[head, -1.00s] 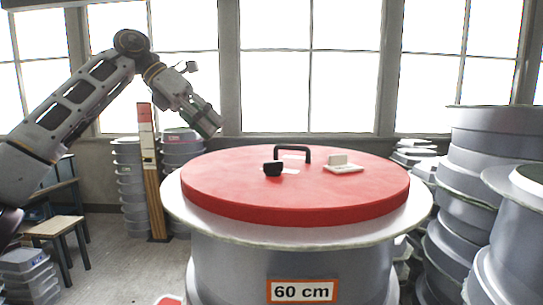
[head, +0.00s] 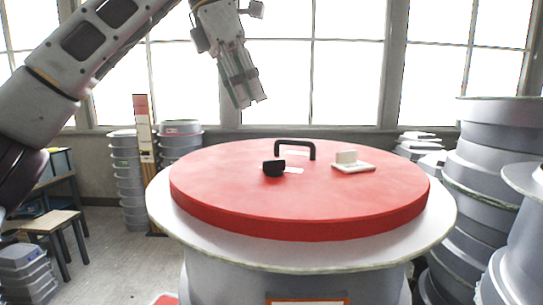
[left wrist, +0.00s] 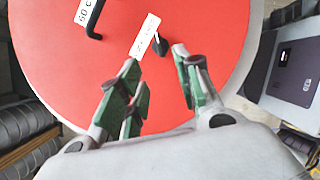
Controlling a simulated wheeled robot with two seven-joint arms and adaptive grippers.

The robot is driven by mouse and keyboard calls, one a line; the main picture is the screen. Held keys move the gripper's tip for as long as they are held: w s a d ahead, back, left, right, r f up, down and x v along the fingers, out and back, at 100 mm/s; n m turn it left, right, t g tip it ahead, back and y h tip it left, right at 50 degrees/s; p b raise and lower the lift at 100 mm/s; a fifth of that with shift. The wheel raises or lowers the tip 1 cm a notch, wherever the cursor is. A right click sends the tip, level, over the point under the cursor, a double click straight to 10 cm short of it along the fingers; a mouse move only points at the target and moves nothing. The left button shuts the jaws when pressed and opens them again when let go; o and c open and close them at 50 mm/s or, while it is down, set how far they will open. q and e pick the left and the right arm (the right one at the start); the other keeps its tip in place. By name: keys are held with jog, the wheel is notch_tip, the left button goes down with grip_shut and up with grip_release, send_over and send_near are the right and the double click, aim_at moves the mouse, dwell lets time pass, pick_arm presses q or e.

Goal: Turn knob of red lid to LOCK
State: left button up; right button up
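The red lid (head: 220,195) lies flat on a large grey drum-shaped mould (head: 225,270). On the lid are a black knob (head: 273,168) beside a white label, a black bar handle (head: 295,143) and a white block on a pale plate (head: 353,166). My left gripper (head: 248,103) hangs above the lid's far left part, pointing down, clear of it. In the left wrist view its fingers (left wrist: 155,62) are apart with nothing between them. The black knob (left wrist: 160,45) shows just beyond the fingertips, by a white label (left wrist: 145,36) whose text I cannot read. My right gripper is not seen.
Stacks of grey moulds stand at the right (head: 480,190) and behind on the left (head: 128,185). A wooden stool (head: 45,222) and stacked lidded boxes (head: 28,272) are at the left. Windows line the back wall. The space above the lid is free apart from my left arm.

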aim_at(274, 166)
pick_arm(q)
jog(key=shift+p+x, duration=0.6)
jog(key=shift+x, duration=6.35)
grip_shut()
